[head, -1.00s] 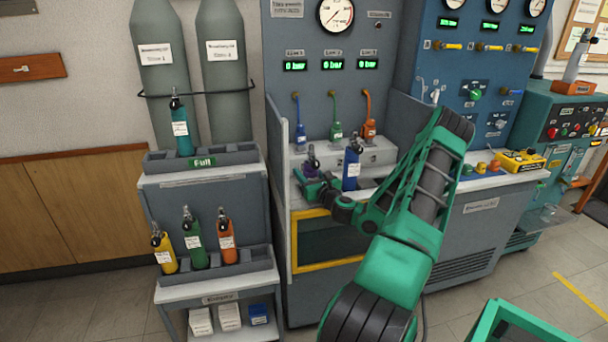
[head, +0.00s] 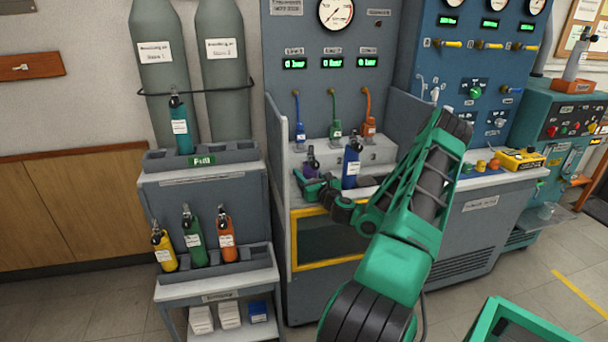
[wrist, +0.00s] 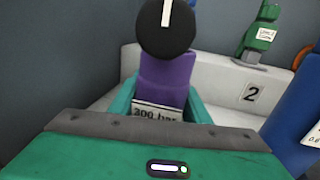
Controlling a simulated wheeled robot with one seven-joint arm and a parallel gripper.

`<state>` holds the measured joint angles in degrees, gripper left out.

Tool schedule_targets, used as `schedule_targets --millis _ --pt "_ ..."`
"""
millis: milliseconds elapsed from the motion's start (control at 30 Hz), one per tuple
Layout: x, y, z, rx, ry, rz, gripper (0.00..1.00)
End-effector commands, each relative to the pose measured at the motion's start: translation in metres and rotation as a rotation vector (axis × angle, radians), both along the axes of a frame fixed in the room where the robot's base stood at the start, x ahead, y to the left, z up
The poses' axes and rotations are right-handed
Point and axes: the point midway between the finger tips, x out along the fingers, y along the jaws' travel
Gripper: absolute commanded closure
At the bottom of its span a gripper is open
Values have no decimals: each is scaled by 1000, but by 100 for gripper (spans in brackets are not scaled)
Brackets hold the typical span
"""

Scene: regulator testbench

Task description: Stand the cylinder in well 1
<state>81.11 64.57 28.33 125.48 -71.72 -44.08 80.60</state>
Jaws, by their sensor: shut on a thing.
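My gripper (head: 314,182) is shut on a purple cylinder (head: 310,169) with a black valve knob, at the left end of the test bench. In the wrist view the purple cylinder (wrist: 168,78) stands upright between the green fingers, its "300 bar" label partly hidden by my gripper. Behind it is the pale well block (wrist: 215,75), with a "2" plate (wrist: 251,92) on its front to the right. Well 1 is not clearly seen; the cylinder and gripper cover that area. I cannot tell whether the cylinder's base is inside a well.
A blue cylinder (head: 351,165) stands close to the right of my gripper. Blue (head: 300,132), green (head: 336,131) and orange (head: 369,127) hose connectors hang above the block. A grey side wall borders the left. A rack with several cylinders stands further left.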

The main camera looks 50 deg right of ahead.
Motion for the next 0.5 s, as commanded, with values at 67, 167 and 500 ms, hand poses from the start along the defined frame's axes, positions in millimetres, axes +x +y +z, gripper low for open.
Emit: schedule_targets --millis 67,167,500 --pt "0 0 0 0 -3 1 88" --pt "1 0 0 0 -3 1 50" --pt "0 0 -3 1 2 0 35"
